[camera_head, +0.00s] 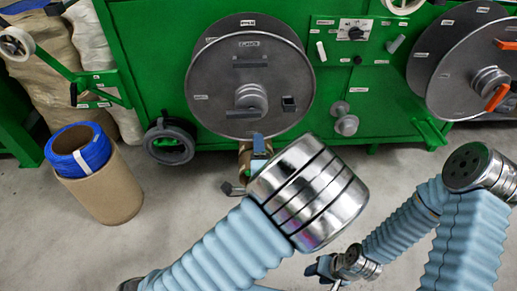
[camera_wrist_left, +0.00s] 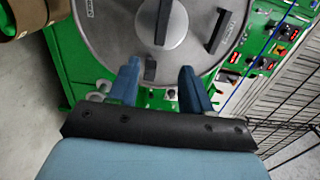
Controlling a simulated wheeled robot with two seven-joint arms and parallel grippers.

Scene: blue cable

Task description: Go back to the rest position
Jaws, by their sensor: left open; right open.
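The blue cable (camera_head: 80,150) is a coil sitting on top of a brown cardboard drum (camera_head: 102,195) at the left of the head view. My left gripper (camera_head: 248,168) is partly hidden behind its own wrist, in front of the lower edge of a grey reel. In the left wrist view my left gripper (camera_wrist_left: 161,82) is open, its two blue fingers apart with nothing between them. My right gripper (camera_head: 322,268) is low at the centre right, small and partly hidden by its arm, with no object seen in it.
A green machine (camera_head: 150,60) stands behind with a large grey reel (camera_head: 212,80) and another reel (camera_head: 440,50) at the right. A black roller (camera_head: 168,143) sits low on its front. Wrapped sacks (camera_head: 50,55) stand at the left. The grey floor (camera_head: 195,190) beside the drum is clear.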

